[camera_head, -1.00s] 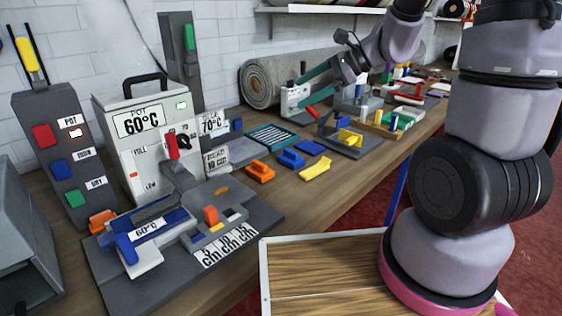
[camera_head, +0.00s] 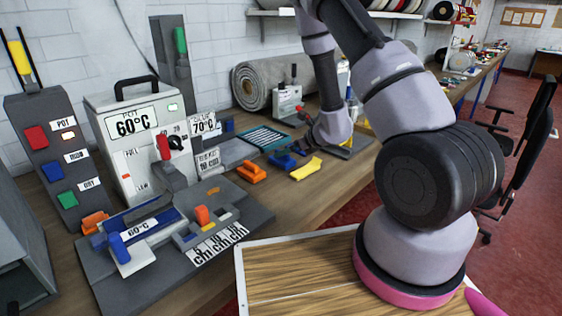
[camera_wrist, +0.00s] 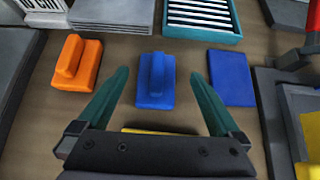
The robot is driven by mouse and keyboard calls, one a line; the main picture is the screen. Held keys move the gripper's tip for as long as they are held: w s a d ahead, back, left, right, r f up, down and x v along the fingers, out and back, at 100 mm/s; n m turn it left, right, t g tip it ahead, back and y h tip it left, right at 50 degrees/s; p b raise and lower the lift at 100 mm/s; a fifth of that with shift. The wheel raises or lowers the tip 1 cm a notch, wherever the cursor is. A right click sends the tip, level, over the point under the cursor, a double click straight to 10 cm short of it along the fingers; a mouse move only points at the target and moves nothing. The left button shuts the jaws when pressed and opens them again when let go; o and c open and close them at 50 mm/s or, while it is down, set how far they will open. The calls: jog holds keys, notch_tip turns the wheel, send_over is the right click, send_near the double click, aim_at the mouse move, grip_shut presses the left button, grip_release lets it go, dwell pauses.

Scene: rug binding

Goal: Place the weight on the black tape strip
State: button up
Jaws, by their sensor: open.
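A blue block with a raised grip (camera_wrist: 155,82) lies on the bench, and it also shows in the head view (camera_head: 282,161). An orange block of like shape (camera_wrist: 77,64) lies to its left, also in the head view (camera_head: 251,174). My gripper (camera_wrist: 159,74) is open and empty, its teal fingers pointing toward the blue block, one on each side in the picture. I cannot tell its height above the bench. A yellow piece (camera_head: 306,169) is mostly hidden behind the gripper in the wrist view. I cannot tell which block is the weight. I cannot make out a black tape strip.
A flat blue block (camera_wrist: 231,78) lies to the right. A teal slatted tray (camera_wrist: 202,17) stands behind the blocks. A grey fixture (camera_wrist: 275,120) with yellow parts is at the right. A 60°C pot unit (camera_head: 135,135) and a rolled grey rug (camera_head: 262,85) stand along the wall.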

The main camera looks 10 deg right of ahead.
jog(key=x, duration=0.6)
jog(key=shift+w+a+f, duration=0.15)
jog(key=shift+a+f, duration=0.05)
jog(key=shift+a, duration=0.15)
jog(key=shift+r, duration=0.1)
grip_shut()
